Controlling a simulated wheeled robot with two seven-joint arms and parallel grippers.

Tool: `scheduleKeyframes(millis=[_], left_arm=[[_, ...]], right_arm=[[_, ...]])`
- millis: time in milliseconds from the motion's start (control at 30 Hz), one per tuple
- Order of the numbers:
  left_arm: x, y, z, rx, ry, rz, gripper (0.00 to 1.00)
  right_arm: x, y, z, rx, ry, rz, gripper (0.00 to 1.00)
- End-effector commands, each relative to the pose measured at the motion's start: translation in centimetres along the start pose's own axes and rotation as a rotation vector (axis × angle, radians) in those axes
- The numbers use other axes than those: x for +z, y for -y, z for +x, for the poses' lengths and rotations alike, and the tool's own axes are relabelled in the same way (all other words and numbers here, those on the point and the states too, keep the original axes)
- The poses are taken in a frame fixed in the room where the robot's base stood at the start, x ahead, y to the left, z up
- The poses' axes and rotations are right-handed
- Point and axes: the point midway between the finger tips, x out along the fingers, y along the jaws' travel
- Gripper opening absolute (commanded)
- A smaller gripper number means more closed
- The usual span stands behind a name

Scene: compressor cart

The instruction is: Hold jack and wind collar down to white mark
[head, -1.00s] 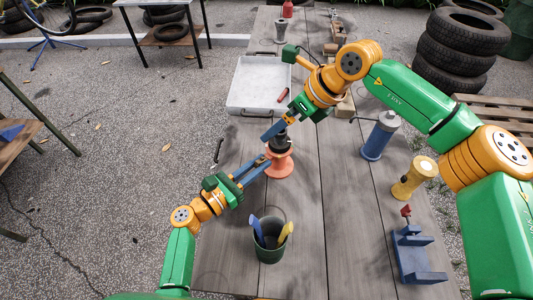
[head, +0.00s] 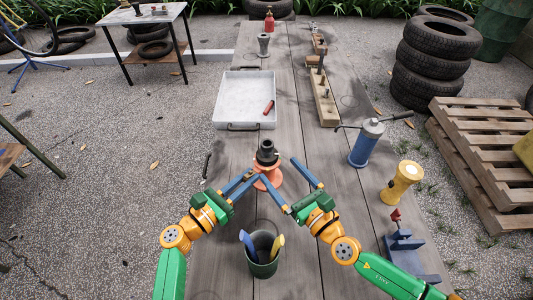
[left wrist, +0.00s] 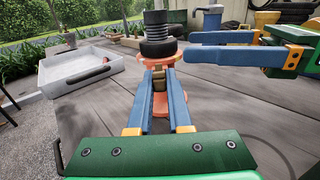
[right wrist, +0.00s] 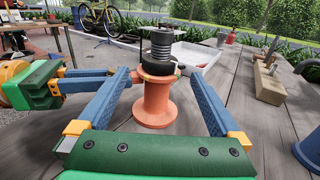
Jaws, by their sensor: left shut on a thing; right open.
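The jack (head: 268,179) has an orange spool-shaped body and stands upright on the bench; it also shows in the right wrist view (right wrist: 155,103). A black collar (right wrist: 158,68) sits above the body, with a grey threaded screw (right wrist: 162,42) rising from it. My left gripper (head: 253,176) is shut on the jack from the left front, its fingers close together below the collar in the left wrist view (left wrist: 160,76). My right gripper (head: 277,168) is open and empty, its fingers spread with the jack ahead between them. I cannot make out the white mark.
A green bucket (head: 263,267) with scoops stands close in front of the grippers. A white tray (head: 222,111) lies behind. A blue canister (head: 361,152), a yellow torch-like object (head: 401,185) and a blue stand (head: 405,245) line the right side. A wooden block (head: 325,105) sits farther back.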

Motion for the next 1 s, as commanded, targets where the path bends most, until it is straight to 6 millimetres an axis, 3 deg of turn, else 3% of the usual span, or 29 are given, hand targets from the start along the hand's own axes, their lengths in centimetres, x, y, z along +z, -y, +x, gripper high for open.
scheduleKeyframes(millis=[100,300,633,667,933,967,1000], left_arm=[[0.0,0.0,0.0,-0.001,0.001,0.0,0.0],[0.0,0.0,0.0,0.0,0.001,0.0,0.0],[0.1,0.0,0.0,0.001,0.001,0.0,0.0],[0.1,0.0,0.0,0.001,0.001,0.0,0.0],[0.1,0.0,0.0,0.001,0.002,0.0,0.0],[0.1,0.0,0.0,0.001,0.002,0.0,0.0],[0.1,0.0,0.0,0.001,0.002,0.0,0.0]], right_arm=[[0.1,0.0,3.3,0.0,0.003,0.001,1.0],[0.0,0.0,6.8,0.001,-0.001,0.0,1.0],[0.0,0.0,7.5,0.001,-0.002,0.002,1.0],[0.0,0.0,7.5,0.001,-0.002,0.002,0.95],[0.0,0.0,7.5,0.001,-0.002,0.002,0.22],[0.0,0.0,7.5,0.0,-0.002,0.002,0.15],[0.0,0.0,7.5,0.0,-0.002,0.002,0.15]])
